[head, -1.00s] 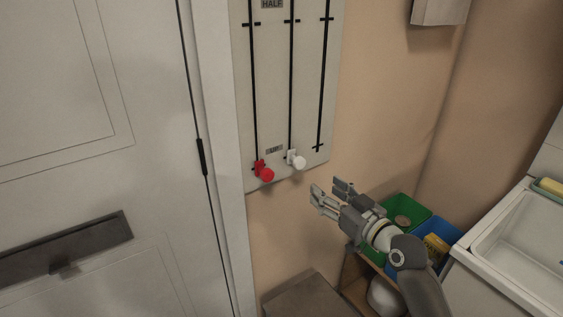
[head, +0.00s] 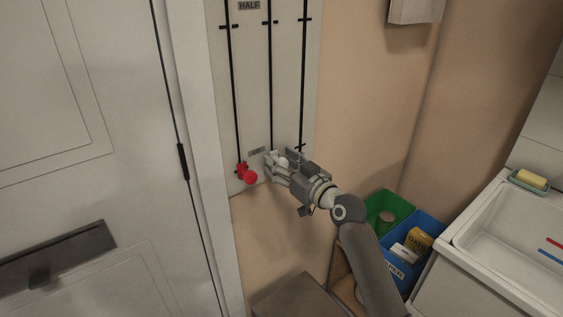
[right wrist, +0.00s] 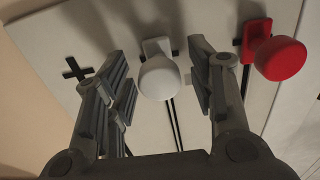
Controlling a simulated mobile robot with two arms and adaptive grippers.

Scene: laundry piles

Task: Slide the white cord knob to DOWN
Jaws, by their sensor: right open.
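The white cord knob (head: 282,161) sits at the bottom of the middle slot on the grey panel (head: 286,75). In the right wrist view the white knob (right wrist: 159,78) is round on a short stem. My right gripper (head: 280,164) is open at the panel, its fingers on either side of the white knob. In the right wrist view gaps show between the knob and both fingers. The red knob (head: 248,175) is at the bottom of the left slot, outside the fingers. A HALF label (head: 249,5) shows higher up; the lower label (head: 257,151) is too small to read surely. My left gripper is not in view.
The red knob (right wrist: 279,58) is close beside one finger in the right wrist view. A white door (head: 75,150) stands left of the panel. Green (head: 398,208) and blue (head: 428,230) bins and a white sink (head: 500,235) are at the lower right.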

